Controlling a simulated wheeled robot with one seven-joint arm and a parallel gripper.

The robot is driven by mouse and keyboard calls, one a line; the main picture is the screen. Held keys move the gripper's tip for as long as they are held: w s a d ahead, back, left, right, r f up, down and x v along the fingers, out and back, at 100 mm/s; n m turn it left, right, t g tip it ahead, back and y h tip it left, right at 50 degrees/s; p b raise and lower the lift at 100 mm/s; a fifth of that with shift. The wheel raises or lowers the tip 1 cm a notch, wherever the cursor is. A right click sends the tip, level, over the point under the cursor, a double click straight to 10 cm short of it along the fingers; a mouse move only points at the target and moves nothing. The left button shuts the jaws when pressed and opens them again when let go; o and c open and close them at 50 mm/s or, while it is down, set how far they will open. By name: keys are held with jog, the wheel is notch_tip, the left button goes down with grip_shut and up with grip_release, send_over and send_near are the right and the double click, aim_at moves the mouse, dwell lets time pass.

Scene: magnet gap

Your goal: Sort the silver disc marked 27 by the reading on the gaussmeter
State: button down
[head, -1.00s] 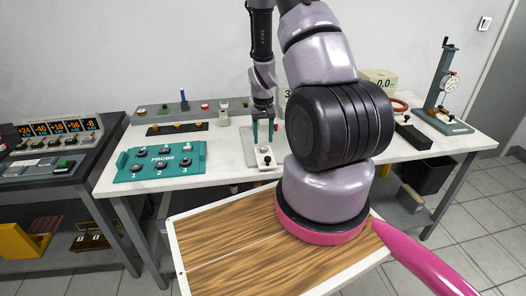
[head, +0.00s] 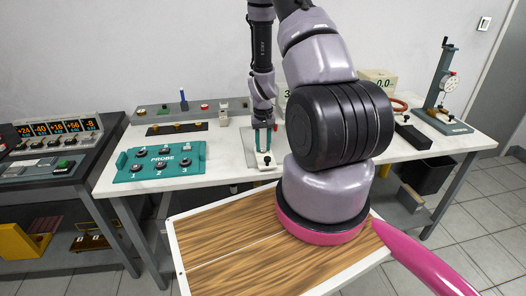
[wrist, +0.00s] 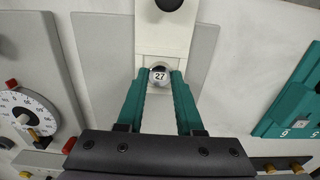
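The silver disc marked 27 (wrist: 159,75) is between the fingertips of my gripper (wrist: 160,80), over a pale narrow block (wrist: 165,38). The teal fingers stand on both sides of it; whether they press on it is unclear. In the head view my gripper (head: 263,146) points down at the pale block (head: 266,161) on the white bench, and the disc cannot be made out. A cream box (head: 383,83) reading 0.0 stands behind my arm. Another display showing a 3 is mostly hidden by my arm. No label tells which is the gaussmeter.
A teal tray (head: 128,175) marked PROBE, with numbered knobs, lies left on the white bench (head: 222,172). A console (head: 60,140) with several orange readouts stands far left. A dial-gauge stand (head: 440,95) and a black block (head: 413,137) are at right.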

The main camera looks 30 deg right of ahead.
jog(key=shift+r, duration=2.55)
jog(key=shift+d, duration=0.1)
